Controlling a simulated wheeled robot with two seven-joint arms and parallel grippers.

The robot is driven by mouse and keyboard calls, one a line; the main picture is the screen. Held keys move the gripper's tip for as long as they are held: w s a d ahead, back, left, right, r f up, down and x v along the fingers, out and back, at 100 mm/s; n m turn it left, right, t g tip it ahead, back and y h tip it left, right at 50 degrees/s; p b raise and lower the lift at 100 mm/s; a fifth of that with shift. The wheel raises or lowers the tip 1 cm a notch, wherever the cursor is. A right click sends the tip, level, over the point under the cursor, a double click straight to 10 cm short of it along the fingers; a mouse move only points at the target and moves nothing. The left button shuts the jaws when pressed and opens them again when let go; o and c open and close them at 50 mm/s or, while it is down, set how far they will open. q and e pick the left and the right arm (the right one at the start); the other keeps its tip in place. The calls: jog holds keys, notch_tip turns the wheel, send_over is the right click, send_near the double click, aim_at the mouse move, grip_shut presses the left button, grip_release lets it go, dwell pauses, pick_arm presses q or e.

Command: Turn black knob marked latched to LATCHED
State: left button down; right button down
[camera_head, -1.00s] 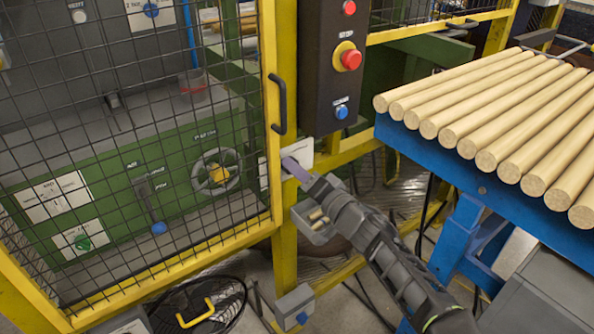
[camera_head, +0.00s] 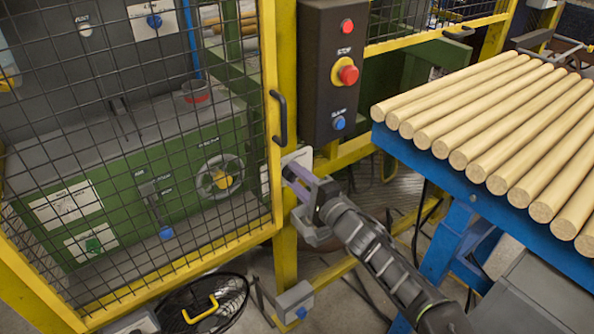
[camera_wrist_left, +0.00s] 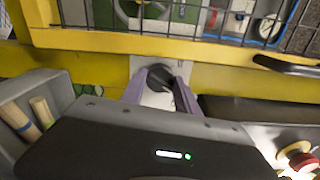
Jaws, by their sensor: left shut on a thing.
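My left gripper (camera_head: 292,174) reaches up to the yellow post beside the mesh gate, at a pale plate (camera_head: 303,157). In the left wrist view its two purple fingers (camera_wrist_left: 161,77) are shut on a black knob (camera_wrist_left: 160,80) in front of that plate (camera_wrist_left: 143,66). The fingers cover much of the knob. The knob's marking and pointer cannot be read. In the head view the gripper hides the knob. My right gripper is in neither view.
A black control box (camera_head: 334,75) with a red stop button (camera_head: 348,75) hangs above the gripper. The gate has a black handle (camera_head: 278,117). A blue rack (camera_head: 440,172) of wooden rods stands close on the right. A grey box (camera_head: 294,302) sits low on the post.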

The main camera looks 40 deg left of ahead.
pick_arm(q)
jog(key=shift+m+p, duration=0.8)
jog(key=shift+m, duration=0.4)
jog(key=shift+f, duration=0.1)
jog(key=c, duration=1.2)
grip_release()
jog(key=b+v, duration=0.1)
jog(key=v, duration=0.7)
jog(key=shift+a, duration=0.1)
